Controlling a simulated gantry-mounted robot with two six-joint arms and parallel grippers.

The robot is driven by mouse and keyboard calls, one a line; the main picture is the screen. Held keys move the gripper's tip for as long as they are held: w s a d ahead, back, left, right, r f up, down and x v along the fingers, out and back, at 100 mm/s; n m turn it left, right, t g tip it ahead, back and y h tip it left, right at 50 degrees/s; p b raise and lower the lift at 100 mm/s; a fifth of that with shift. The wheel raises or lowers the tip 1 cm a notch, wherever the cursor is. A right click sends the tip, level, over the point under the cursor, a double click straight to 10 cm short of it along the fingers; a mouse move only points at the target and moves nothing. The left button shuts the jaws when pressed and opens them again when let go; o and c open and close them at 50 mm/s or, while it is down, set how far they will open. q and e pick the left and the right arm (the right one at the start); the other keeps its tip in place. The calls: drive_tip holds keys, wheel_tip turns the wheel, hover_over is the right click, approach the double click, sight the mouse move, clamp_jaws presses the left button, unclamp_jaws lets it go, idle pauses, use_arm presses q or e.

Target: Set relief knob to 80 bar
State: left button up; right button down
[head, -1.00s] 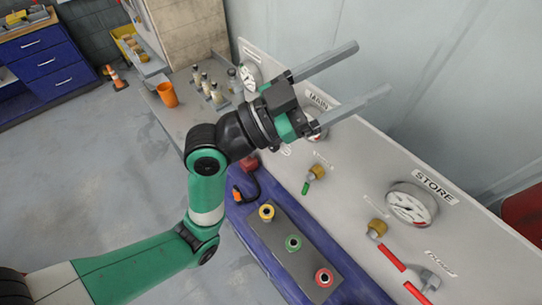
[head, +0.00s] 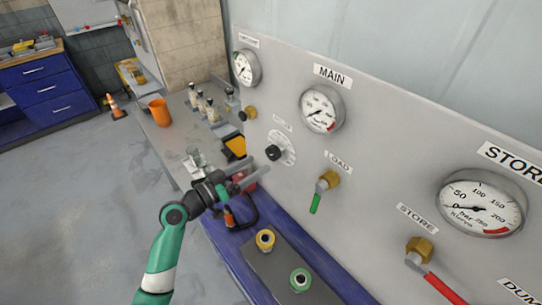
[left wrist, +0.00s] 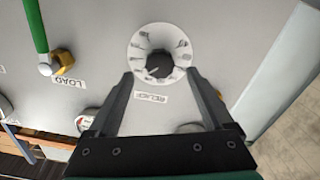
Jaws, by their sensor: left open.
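The relief knob (head: 273,153) is a small black knob on a white round dial on the grey panel, left of the LOAD valve. In the left wrist view the black knob (left wrist: 159,64) sits at the dial's middle, just beyond my fingertips and roughly centred between them. The dial's marks are too small to read. My left gripper (head: 250,178) is open, its two fingers pointing at the panel a little below and left of the knob. In the left wrist view the open fingers (left wrist: 162,82) reach toward the dial, with nothing between them. My right gripper is not seen.
The MAIN gauge (head: 322,109) and STORE gauge (head: 482,208) are on the panel. The green-handled LOAD valve (head: 327,184) is right of the knob. A yellow-and-black device (head: 235,147) and an orange cup (head: 160,113) stand on the bench.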

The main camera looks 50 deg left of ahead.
sight(270, 156)
use_arm(q)
drive_tip(key=w, duration=0.6)
drive_tip(key=shift+w+d, duration=0.1)
drive_tip(key=shift+w, duration=0.25)
drive_tip(key=shift+c, duration=0.2)
clamp_jaws()
